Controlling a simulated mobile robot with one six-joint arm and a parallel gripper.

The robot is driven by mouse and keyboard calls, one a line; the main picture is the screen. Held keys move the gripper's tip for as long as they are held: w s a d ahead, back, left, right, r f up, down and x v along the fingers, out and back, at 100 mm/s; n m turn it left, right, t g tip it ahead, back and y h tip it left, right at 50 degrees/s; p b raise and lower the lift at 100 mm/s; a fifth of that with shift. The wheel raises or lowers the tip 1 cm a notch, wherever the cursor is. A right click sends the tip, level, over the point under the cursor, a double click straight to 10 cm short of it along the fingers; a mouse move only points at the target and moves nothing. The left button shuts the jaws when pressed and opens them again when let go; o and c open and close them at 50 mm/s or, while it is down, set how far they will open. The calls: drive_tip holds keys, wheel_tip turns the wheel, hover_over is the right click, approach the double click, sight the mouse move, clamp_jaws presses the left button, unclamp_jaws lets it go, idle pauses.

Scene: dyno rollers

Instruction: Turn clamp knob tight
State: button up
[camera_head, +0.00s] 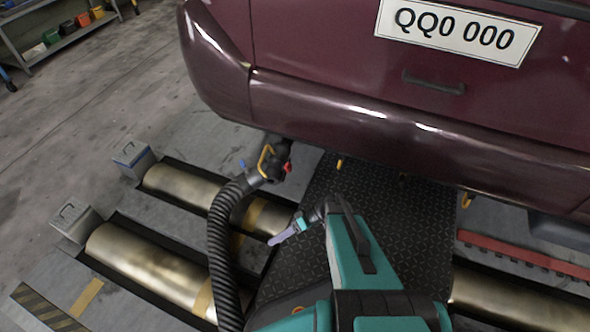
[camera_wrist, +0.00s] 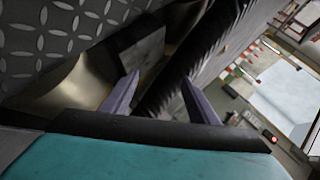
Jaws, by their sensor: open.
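A ribbed black exhaust hose (camera_head: 222,235) rises to a dark nozzle with a yellow clamp frame (camera_head: 266,162) under the car's rear bumper. A small red part (camera_head: 287,168) sits on the nozzle's right side and a small blue part (camera_head: 242,163) on its left. I cannot tell which is the clamp knob. My gripper (camera_head: 274,242), with lavender fingers, is below the nozzle and right of the hose, apart from the clamp. In the wrist view my gripper (camera_wrist: 160,77) is open and empty, with the black hose (camera_wrist: 185,65) beyond its fingers. The clamp is not clearly visible there.
The maroon car (camera_head: 330,110) overhangs the scene from above. Brass rollers (camera_head: 150,270) lie in floor pits at left, with grey boxes (camera_head: 75,220) beside them. A dark tread plate (camera_head: 325,200) lies between the rollers. Open floor (camera_head: 70,130) extends at upper left.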

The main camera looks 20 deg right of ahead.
drive_tip(key=w+d+r+n+t+y+b, duration=0.1)
drive_tip(key=w+d+r+t, duration=0.15)
drive_tip(key=w+d, duration=0.2)
drive_tip(key=w+d+r+n+t+y+b, duration=0.1)
drive_tip(key=w+d+t, duration=0.25)
drive_tip(key=d, duration=0.25)
drive_tip(key=n+t+b, duration=0.2)
drive_tip(key=n+t, duration=0.1)
drive_tip(key=t, duration=0.3)
approach(290, 168)
drive_tip(key=v, duration=0.5)
drive_tip(key=shift+r, duration=0.2)
drive_tip(key=shift+f+b+x, duration=0.1)
drive_tip(key=shift+b+x, duration=0.6)
drive_tip(key=shift+x, duration=2.75)
drive_tip(key=shift+f+b+x, duration=0.15)
drive_tip(key=shift+b+x, duration=0.55)
drive_tip(key=shift+x, duration=2.8)
drive_tip(key=c, duration=1)
drive_tip(key=shift+d, duration=0.7)
drive_tip(key=shift+a+m, duration=0.3)
drive_tip(key=shift+a, duration=0.35)
drive_tip(key=shift+c, duration=0.2)
